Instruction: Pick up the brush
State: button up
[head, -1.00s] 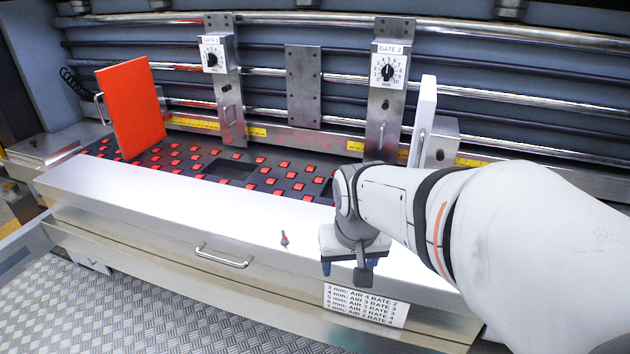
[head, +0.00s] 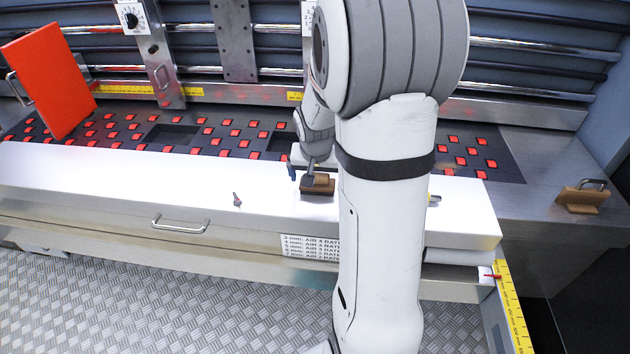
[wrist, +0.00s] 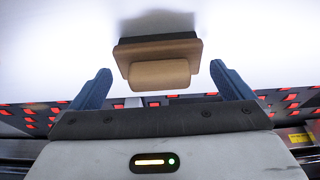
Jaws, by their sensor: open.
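The brush (head: 318,184) is a small brown block with a raised grip and a dark underside. It lies on the white top of the long front cover, left of my arm. In the wrist view the brush (wrist: 158,50) is ahead, with its rounded grip nearest me. My gripper (wrist: 160,72) is open, its two blue fingers spread to either side of the grip, with gaps on both sides and no visible contact. In the head view my gripper (head: 303,172) is partly hidden behind my arm, right by the brush.
A small red-tipped switch (head: 237,199) stands up from the cover left of the brush. A red panel (head: 50,80) stands at the far left. A wooden block with a metal handle (head: 583,197) sits on the right side surface. The cover's left part is mostly clear.

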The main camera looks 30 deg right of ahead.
jog(key=shift+x, duration=0.8)
jog(key=c, duration=0.9)
